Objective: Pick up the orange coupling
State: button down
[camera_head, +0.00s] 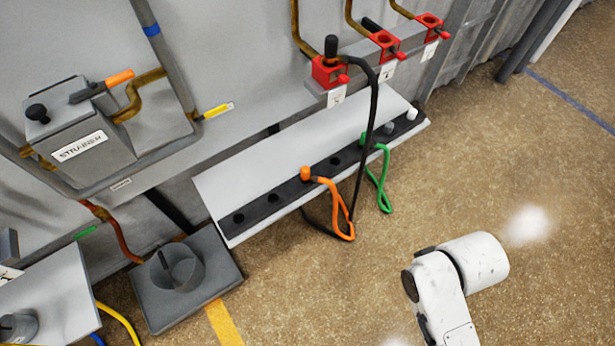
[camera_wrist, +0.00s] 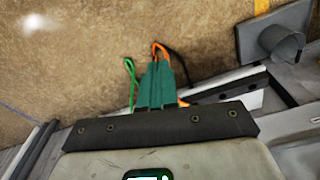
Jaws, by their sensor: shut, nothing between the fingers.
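The orange coupling (camera_head: 305,173) stands in a hole of the dark strip along the pale shelf in the head view. Its orange hose (camera_head: 343,222) loops down over the shelf's front edge. In the wrist view, part of the orange hose (camera_wrist: 160,47) shows beyond the fingertips, and a bit of orange (camera_wrist: 184,104) shows beside the fingers' base. My gripper (camera_wrist: 155,67) has green fingers, shut together with nothing seen between them. The fingers and gripper body hide much of the shelf there. The gripper is out of the head view.
A green hose (camera_head: 383,180) hangs right of the orange one, and a white coupling (camera_head: 411,114) stands at the shelf's right end. A black hose (camera_head: 370,120) drops from a red holder (camera_head: 330,72). A grey block (camera_head: 187,280) stands left. Floor at right is clear.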

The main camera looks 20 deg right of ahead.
aim_at(306, 178)
jog(key=i+l+u, duration=1.05)
jog(key=l, duration=0.3)
